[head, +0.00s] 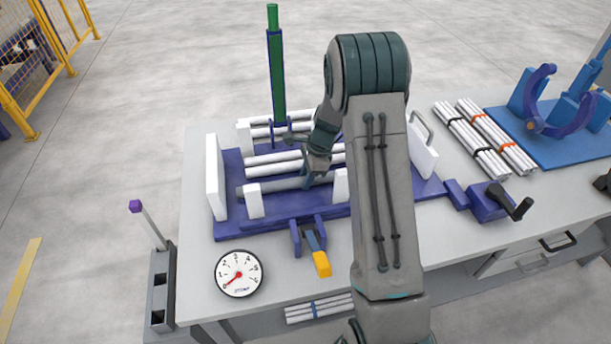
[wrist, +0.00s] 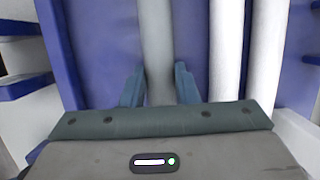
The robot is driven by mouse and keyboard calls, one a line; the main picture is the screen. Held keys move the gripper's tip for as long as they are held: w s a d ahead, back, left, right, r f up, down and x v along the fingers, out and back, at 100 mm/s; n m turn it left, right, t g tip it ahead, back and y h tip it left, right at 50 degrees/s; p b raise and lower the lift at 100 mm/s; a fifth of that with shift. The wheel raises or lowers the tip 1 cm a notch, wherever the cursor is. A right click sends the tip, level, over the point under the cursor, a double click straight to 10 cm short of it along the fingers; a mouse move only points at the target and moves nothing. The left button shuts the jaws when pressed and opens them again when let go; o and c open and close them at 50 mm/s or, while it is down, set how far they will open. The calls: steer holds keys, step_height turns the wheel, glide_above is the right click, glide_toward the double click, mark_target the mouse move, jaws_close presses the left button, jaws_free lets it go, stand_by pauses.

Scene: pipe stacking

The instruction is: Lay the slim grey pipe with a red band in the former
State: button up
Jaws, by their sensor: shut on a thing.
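The former is a purple base (head: 231,221) with white upright blocks, and several pale pipes (head: 270,158) lie in it. A slim grey pipe (head: 284,184) lies along the near side of the former, between the white blocks. My gripper (head: 312,180) is low over the former, its fingers around this pipe. In the wrist view, the grey pipe (wrist: 158,45) runs between the two fingers of my gripper (wrist: 159,88), which is shut on it. White pipes (wrist: 225,50) lie beside it to the right. No red band shows; my gripper and arm hide part of the pipe.
A green post (head: 277,75) rises behind the former. A yellow-tipped lever (head: 320,262) and a dial gauge (head: 239,274) are at the front. A crank (head: 510,203), banded pipe bundles (head: 480,142) and a blue mat (head: 560,150) are on the right.

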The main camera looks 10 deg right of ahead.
steer(key=o, duration=1)
steer(key=shift+f, duration=0.1)
steer(key=v, duration=1.2)
steer(key=s+a+r+n, duration=0.2)
steer(key=s+r+n, duration=0.2)
steer(key=s+r, duration=0.25)
steer(key=s+r+n+t+h, duration=0.1)
steer(key=s+n, duration=0.3)
steer(key=s, duration=0.3)
steer(key=s+a+r+n+t+h, duration=0.1)
steer(key=s+n, duration=0.4)
steer(key=s, duration=0.2)
steer(key=s+r+n+t+h, duration=0.1)
steer(key=s+n, duration=0.4)
steer(key=s, duration=0.2)
steer(key=shift+s+a+r+b, duration=0.15)
steer(key=shift+s+a+b, duration=0.15)
steer(key=shift+a+b, duration=0.1)
